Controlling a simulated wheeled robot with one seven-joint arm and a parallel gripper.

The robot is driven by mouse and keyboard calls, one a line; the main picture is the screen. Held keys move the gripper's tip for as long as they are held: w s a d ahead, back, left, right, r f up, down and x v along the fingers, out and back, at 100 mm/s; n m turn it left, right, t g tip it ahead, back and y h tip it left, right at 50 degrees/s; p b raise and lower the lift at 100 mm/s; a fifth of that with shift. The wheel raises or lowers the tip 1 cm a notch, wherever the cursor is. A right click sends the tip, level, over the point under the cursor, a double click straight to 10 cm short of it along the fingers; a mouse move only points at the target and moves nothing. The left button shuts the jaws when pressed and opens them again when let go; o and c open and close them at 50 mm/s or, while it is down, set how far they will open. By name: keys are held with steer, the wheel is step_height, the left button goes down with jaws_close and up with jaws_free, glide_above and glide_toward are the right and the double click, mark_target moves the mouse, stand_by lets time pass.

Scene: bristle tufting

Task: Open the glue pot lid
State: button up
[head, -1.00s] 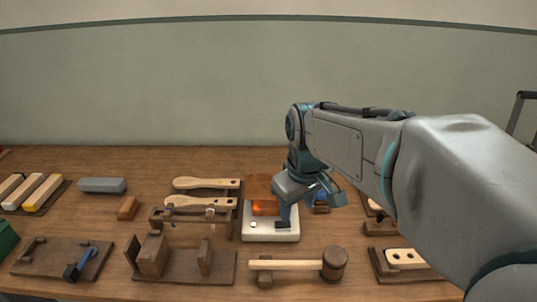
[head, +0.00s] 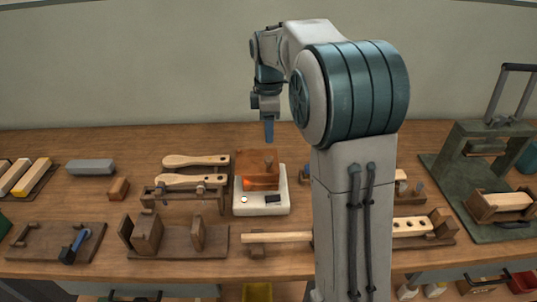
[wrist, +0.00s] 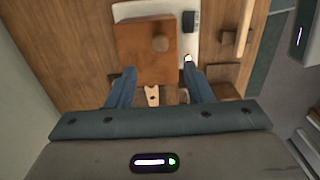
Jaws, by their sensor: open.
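The glue pot (head: 262,184) is orange and sits on a white heater base (head: 247,209) near the middle of the bench. My gripper (head: 269,139) hangs above the back of the pot, fingers pointing down. In the wrist view my gripper (wrist: 160,76) has its blue fingers apart, with nothing held.
Wooden paddle-shaped handles (head: 196,160) and a rack (head: 183,195) stand left of the base. A mallet (head: 276,238) lies in front, partly hidden by my arm. A dark green press (head: 470,180) stands at the right. The wall is behind the bench.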

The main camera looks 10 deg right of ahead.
mark_target(269, 158)
step_height(269, 158, down, 10)
steer(key=shift+r, duration=0.15)
jaws_close()
